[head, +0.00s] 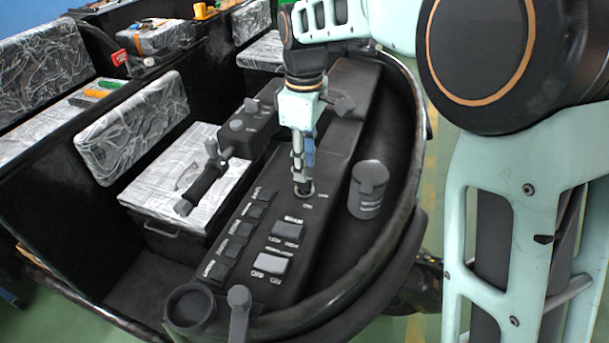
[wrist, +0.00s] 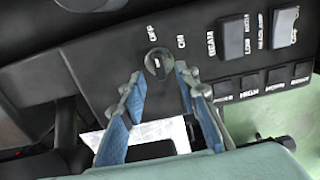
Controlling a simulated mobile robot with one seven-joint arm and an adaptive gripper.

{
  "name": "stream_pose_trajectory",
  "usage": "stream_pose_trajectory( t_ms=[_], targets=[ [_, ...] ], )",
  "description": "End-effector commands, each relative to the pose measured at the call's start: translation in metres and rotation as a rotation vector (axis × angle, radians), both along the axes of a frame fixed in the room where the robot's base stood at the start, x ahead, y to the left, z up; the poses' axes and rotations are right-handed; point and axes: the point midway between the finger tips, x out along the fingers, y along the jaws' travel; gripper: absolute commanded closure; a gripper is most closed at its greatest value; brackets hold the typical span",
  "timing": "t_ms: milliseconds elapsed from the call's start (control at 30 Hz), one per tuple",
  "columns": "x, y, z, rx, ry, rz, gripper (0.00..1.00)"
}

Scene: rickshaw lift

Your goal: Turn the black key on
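The black key (wrist: 158,66) sits in a round switch on the dark control panel, between the OFF and ON labels in the wrist view. In the head view, the round key switch (head: 304,189) shows below my fingertips, with the key itself mostly hidden. My gripper (wrist: 159,74) is open, with its blue-padded fingers apart and their tips near either side of the key. No contact with the key is visible. In the head view my gripper (head: 301,178) points down at the panel. I cannot tell which setting the key is at.
Rocker switches (head: 273,262) and a row of small buttons (head: 232,247) share the panel. A grey cylinder (head: 368,190) stands to the right, and a black lever (head: 205,183) to the left. A curved black rim (head: 412,235) bounds the right side.

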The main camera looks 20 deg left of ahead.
Motion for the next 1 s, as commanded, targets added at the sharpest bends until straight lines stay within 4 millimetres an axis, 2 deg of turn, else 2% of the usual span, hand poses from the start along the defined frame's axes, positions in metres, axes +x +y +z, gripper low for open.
stream_pose_trajectory(
  t_ms=[100, 233, 400, 633, 900, 1000],
  targets=[
    [-0.001, -0.001, -0.021, -0.002, 0.002, -0.001, 0.71],
    [0.0, 0.0, -0.035, -0.001, 0.0, 0.0, 0.71],
    [0.0, 0.0, -0.042, 0.0, -0.001, 0.0, 0.71],
    [0.0, 0.0, -0.042, 0.0, -0.001, -0.001, 0.71],
    [0.0, 0.0, -0.042, 0.0, -0.001, -0.001, 1.0],
    [0.0, 0.0, -0.042, 0.0, -0.001, -0.001, 1.0]
  ],
)
